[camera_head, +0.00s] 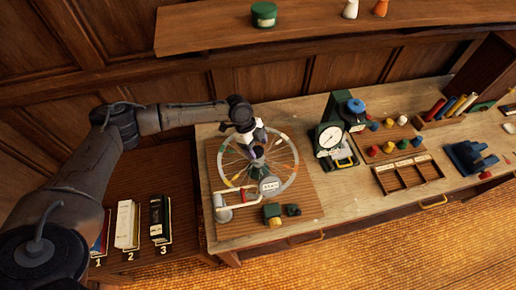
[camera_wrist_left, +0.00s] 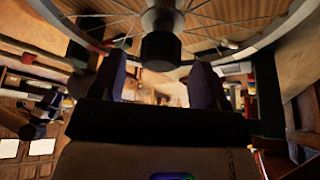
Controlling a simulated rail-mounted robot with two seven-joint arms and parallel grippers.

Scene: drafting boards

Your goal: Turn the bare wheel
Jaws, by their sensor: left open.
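The bare spoked wheel (camera_head: 296,165) stands on a slatted wooden board on the bench, with coloured marks on its pale rim. In the left wrist view its grey rim (camera_wrist_left: 285,38) arcs across the top, with thin spokes above. A dark cylindrical knob (camera_wrist_left: 160,47) shows in front of the wheel, in line with the gap between my fingers. My left gripper (camera_head: 257,143) is over the middle of the wheel and hides part of it. In the left wrist view the two fingers of my left gripper (camera_wrist_left: 158,84) are apart, with no object clearly held. My right gripper is not in view.
A round dial gauge (camera_head: 270,186) and a red-and-white fixture (camera_head: 224,213) stand at the wheel's front. A green dial machine (camera_head: 329,137) stands to the right. Farther right are a compartment tray (camera_head: 409,175) and coloured pegs. A shelf (camera_head: 220,28) runs above.

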